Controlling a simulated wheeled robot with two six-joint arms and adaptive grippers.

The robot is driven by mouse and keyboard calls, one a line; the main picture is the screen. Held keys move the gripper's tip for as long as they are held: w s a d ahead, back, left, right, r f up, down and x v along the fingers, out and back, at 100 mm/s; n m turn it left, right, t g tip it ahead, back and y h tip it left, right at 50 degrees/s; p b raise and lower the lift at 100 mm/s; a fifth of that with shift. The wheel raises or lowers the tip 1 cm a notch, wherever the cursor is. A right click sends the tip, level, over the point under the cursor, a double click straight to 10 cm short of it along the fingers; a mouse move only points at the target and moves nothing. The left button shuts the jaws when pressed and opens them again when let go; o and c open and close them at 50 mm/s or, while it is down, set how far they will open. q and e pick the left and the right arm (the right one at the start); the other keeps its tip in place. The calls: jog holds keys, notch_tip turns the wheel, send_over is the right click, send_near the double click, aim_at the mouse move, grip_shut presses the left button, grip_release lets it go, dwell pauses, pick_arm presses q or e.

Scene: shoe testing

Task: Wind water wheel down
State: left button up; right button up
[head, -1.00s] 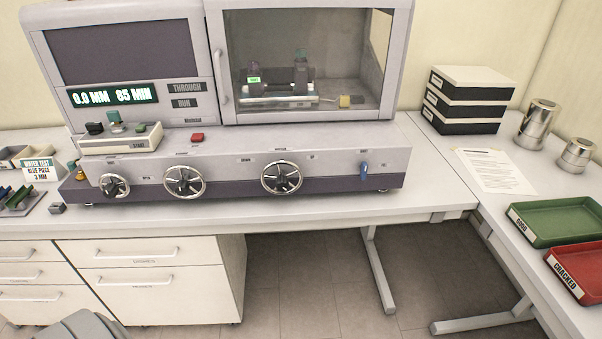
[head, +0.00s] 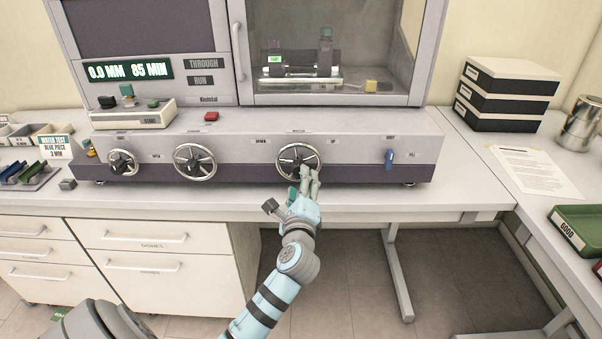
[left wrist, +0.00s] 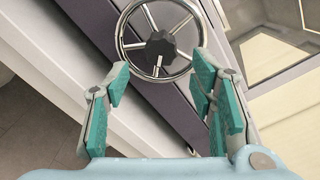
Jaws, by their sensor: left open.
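The water wheel (head: 299,161) is the rightmost of three chrome handwheels on the machine's front, with spokes and a dark hub. Labels reading DOWN, WATER and UP sit above it. My left gripper (head: 309,176) is in front of its lower right rim and hides a little of it. In the left wrist view, the wheel (left wrist: 158,42) lies just ahead of the open gripper (left wrist: 160,78), its rim and dark hub between the two teal-padded fingers. Nothing is held. Whether a fingertip touches the rim I cannot tell. My right gripper is out of view.
Two other handwheels (head: 195,161) (head: 123,162) are to the left on the same panel. A red button (head: 211,117) sits above on the ledge. The bench front edge (head: 360,212) runs below the panel.

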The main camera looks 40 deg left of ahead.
aim_at(298, 171)
pick_arm(q)
jog(key=x, duration=0.3)
jog(key=shift+a+r, duration=0.15)
jog(key=shift+a, duration=0.35)
jog(key=shift+w+a+r+b, duration=0.2)
jog(key=shift+w+a+b, duration=0.1)
jog(key=shift+w+a, duration=0.15)
jog(key=shift+w, duration=0.25)
jog(key=shift+w+f, duration=0.1)
jog(key=shift+w, duration=0.05)
jog(key=shift+a, duration=0.1)
jog(key=shift+c, duration=0.4)
jog(key=c, duration=1.1)
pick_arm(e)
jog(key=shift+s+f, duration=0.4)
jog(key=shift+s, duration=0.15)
